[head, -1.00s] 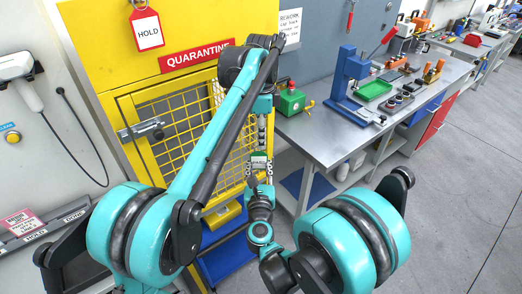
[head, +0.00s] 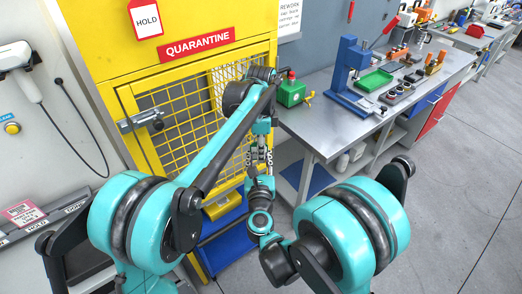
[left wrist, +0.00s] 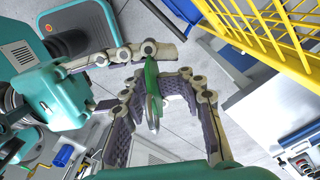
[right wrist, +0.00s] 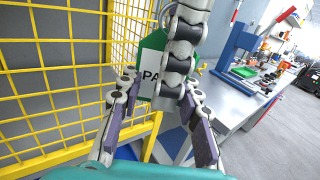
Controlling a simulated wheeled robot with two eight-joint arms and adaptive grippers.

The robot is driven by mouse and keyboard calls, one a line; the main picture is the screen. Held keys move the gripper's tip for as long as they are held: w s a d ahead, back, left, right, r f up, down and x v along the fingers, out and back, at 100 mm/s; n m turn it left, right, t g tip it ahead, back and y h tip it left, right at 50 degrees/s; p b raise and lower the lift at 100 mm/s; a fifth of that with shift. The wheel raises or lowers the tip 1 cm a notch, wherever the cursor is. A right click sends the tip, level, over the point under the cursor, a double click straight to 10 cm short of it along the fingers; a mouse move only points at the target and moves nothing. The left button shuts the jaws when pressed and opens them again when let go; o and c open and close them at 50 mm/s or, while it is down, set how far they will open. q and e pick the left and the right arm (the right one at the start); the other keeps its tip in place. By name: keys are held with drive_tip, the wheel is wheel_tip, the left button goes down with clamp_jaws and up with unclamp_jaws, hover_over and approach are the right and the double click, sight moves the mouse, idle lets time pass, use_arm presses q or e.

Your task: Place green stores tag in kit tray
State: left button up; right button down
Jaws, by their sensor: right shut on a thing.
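The green tag (right wrist: 152,62) with a white label reading "PA" shows in the right wrist view, partly hidden by a finger of my left gripper. My right gripper (right wrist: 158,92) is shut on the tag. In the left wrist view, the tag (left wrist: 152,82) is seen nearly edge-on between the fingers of my left gripper (left wrist: 161,80), which look spread apart around it. In the head view, my left gripper (head: 262,143) and my right gripper (head: 265,172) meet before the yellow cage. A green tray (head: 374,80) lies on the bench; I cannot tell if it is the kit tray.
The yellow quarantine cage (head: 185,130) stands close behind the grippers. The steel workbench (head: 325,125) at right carries a green box (head: 291,92), a blue press (head: 350,70) and small parts. Its front left part is clear. Open floor (head: 455,190) lies at right.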

drive_tip(key=c, duration=1)
unclamp_jaws()
